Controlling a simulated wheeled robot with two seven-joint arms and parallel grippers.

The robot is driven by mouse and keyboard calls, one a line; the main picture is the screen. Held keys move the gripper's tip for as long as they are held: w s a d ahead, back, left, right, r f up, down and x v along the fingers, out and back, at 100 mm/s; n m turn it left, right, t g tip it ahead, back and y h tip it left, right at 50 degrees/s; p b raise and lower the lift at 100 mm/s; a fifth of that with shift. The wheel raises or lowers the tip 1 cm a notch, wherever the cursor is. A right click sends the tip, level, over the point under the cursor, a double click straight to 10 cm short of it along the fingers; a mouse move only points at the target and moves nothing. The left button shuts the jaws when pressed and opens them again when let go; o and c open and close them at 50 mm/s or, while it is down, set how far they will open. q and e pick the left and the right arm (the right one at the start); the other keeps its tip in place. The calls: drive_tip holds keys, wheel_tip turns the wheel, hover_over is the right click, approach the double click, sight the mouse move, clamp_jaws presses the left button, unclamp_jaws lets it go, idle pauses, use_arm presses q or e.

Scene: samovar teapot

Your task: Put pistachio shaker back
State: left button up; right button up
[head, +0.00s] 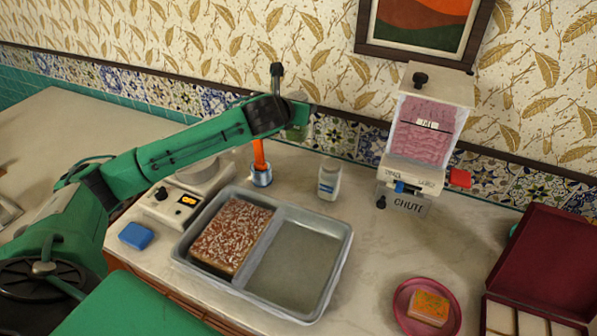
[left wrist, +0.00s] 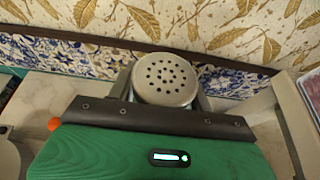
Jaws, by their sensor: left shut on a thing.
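My left gripper (head: 290,112) reaches in from the left and is above the back of the counter, near the tiled wall. It is shut on the pistachio shaker (head: 297,132). In the head view, the gripper hides most of the shaker and only a dull green part shows below it. In the left wrist view, the shaker's round silver lid with many holes (left wrist: 163,78) sits between the two fingers. The shaker looks roughly upright. A white shaker with a label (head: 329,182) stands on the counter to the right of and below the held one. My right gripper is not in view.
A blue pot with an orange-handled tool (head: 261,172) stands below the gripper. A metal tray (head: 340,262) holds a speckled brown slab (head: 232,232). A scale (head: 172,207), a blue block (head: 136,236), a pink-filled dispenser (head: 425,130), a pink plate (head: 402,303) and a maroon box (head: 545,262) surround it.

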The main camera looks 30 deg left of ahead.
use_arm(q)
wheel_tip(320, 180, down, 18)
drive_tip(key=shift+p, duration=0.4)
drive_tip(key=shift+f, duration=0.1)
drive_tip(key=o, duration=1.1)
